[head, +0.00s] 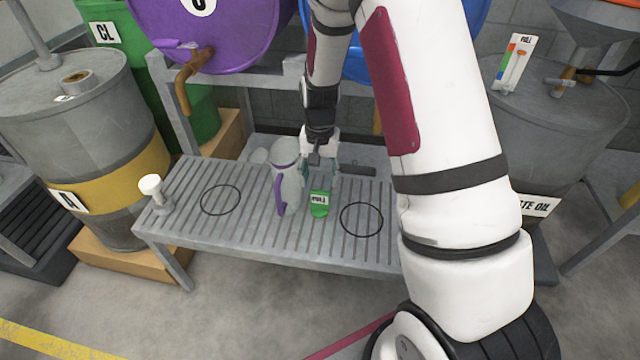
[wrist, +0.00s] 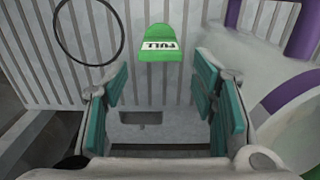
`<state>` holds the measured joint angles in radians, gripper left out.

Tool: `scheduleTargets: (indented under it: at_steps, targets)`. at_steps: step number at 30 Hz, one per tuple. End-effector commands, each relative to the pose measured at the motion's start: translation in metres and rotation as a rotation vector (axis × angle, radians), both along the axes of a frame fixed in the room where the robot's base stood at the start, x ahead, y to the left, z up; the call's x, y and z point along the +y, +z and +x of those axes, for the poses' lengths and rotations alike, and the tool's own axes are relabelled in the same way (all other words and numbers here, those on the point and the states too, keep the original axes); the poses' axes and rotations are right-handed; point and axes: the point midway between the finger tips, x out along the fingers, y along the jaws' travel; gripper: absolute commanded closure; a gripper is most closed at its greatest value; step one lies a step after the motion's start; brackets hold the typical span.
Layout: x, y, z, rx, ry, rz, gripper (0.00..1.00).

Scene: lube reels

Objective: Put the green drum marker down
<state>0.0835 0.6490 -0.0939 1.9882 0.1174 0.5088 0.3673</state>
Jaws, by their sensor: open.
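The green drum marker (head: 319,204), with a white label reading "FULL", rests on the slatted grey bench (head: 260,247) between two black circle outlines. In the wrist view the marker (wrist: 160,43) lies beyond my fingertips, centred between them and apart from both. My gripper (head: 318,170) is above the bench behind the marker. In the wrist view my gripper (wrist: 162,100) has its teal-padded fingers wide apart with nothing between them. Part of my gripper is hidden by my arm and the jug in the head view.
A grey jug with a purple handle (head: 281,196) stands close to the left of my gripper. Black circles mark the bench at left (head: 220,200) and right (head: 361,219). A white-topped peg (head: 152,186) is at the bench's left end. Grey drums (head: 80,120) flank the bench.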

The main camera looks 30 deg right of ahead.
Motion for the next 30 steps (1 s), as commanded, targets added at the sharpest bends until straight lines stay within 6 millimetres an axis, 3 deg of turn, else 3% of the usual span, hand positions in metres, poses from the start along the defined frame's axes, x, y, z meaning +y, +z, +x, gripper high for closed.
scheduleTargets:
  at_steps: [3,11,14,20,24,30]
  targets:
    - [0.000,0.012,0.000,-0.001,0.000,-0.001,0.47]
    - [0.001,0.020,-0.001,-0.001,0.004,0.002,0.47]
    - [0.005,0.035,-0.005,-0.006,0.019,0.006,0.47]
    - [0.022,0.101,-0.033,-0.018,0.095,0.025,0.47]
    - [0.037,0.154,-0.069,-0.025,0.174,0.039,0.47]
    - [0.055,0.215,-0.134,-0.030,0.290,0.047,0.47]
